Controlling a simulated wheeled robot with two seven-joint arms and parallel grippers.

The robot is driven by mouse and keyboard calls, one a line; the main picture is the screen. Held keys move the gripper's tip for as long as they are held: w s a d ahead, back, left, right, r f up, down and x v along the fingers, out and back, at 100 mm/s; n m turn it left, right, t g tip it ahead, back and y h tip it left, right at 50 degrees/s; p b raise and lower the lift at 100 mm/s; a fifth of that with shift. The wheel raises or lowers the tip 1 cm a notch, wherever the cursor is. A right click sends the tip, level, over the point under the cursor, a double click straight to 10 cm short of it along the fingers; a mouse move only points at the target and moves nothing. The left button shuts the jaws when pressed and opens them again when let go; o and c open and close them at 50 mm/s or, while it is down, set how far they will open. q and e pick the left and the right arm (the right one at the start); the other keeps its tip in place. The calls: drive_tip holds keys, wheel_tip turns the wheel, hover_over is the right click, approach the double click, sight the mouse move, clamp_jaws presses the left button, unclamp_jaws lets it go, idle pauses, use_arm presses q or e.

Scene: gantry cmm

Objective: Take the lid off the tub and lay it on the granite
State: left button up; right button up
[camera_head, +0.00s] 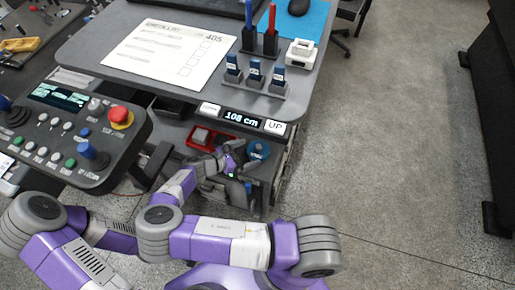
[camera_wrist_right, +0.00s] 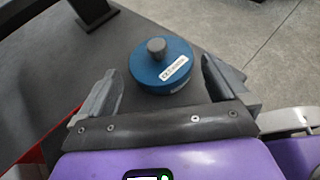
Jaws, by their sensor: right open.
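The tub (camera_head: 258,152) is a small round blue container with its blue lid (camera_wrist_right: 150,62) on top. The tub stands on a dark surface (camera_wrist_right: 60,85), seemingly the granite. My right gripper (camera_head: 240,157) is open and empty just left of the tub in the head view. In the right wrist view the lid lies ahead between the lines of the two fingers (camera_wrist_right: 161,80), with no contact seen. My left gripper is not in view.
A red tray (camera_head: 205,138) with a grey block sits left of the tub. A desk with a checklist sheet (camera_head: 170,52) and a height display (camera_head: 242,119) stands beyond and above. A control panel (camera_head: 75,130) is at the left. Open floor lies to the right.

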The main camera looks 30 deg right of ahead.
sight(254, 152)
drive_tip(key=b+x, duration=0.1)
drive_tip(key=x, duration=0.3)
drive_tip(key=shift+f, duration=0.1)
drive_tip(key=c, duration=0.7)
